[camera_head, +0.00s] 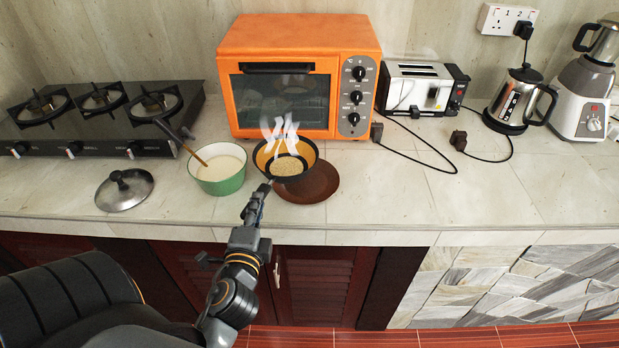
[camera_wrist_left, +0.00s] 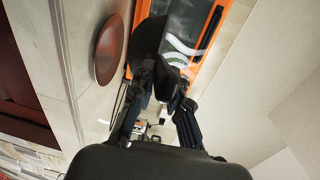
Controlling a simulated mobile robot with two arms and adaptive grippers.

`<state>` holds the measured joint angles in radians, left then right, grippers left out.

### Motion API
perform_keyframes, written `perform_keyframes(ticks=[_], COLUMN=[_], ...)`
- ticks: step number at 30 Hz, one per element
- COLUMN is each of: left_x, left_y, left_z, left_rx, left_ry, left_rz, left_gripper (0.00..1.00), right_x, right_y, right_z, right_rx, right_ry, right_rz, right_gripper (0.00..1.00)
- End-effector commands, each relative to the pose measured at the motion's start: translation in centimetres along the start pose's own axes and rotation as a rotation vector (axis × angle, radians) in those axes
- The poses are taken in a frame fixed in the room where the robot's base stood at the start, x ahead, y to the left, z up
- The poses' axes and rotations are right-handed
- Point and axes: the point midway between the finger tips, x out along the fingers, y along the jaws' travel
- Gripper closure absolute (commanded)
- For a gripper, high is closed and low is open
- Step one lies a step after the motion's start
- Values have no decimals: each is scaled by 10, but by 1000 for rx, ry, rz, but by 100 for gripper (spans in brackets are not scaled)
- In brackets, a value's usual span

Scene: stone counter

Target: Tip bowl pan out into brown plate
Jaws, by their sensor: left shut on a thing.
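A bowl pan (camera_head: 285,165), dark outside and yellowish inside, holds pale grainy food with white steam above it. My left gripper (camera_head: 262,188) is shut on the pan's handle at its near side. The pan is held above the counter, over the back left part of the brown plate (camera_head: 318,184). The plate lies flat on the counter and the pan covers part of it. In the left wrist view the pan (camera_wrist_left: 150,38) looks dark, between the gripper's fingers (camera_wrist_left: 160,105), and the brown plate (camera_wrist_left: 109,50) is at the left. My right gripper is not in view.
A green pot (camera_head: 222,178) with pale liquid and a spoon stands left of the pan, near a lid (camera_head: 124,188). An orange oven (camera_head: 297,80) stands close behind. A stove (camera_head: 95,120) is at the left, a toaster (camera_head: 418,88) and kettle (camera_head: 514,98) at the right. The front right counter is clear.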

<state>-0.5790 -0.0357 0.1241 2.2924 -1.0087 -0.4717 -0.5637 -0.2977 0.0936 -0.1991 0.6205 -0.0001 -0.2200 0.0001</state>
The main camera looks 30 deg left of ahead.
Motion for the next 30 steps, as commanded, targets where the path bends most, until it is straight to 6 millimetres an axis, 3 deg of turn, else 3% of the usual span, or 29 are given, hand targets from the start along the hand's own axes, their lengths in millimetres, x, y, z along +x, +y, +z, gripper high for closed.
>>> perform_keyframes(ticks=[6, 10, 20, 30], left_x=[20, 24, 25, 26], left_y=[-24, -30, -32, -31], left_z=[49, 66, 72, 63], left_rx=[-21, -28, -30, 40], left_ry=[-188, -252, -278, -283], left_rz=[-9, -8, -5, -14], left_gripper=[100, 100, 100, 100], right_x=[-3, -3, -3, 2], right_y=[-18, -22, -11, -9], right_z=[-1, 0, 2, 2], right_rx=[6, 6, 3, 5], right_ry=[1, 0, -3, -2], right_rz=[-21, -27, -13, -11], right_gripper=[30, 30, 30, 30])
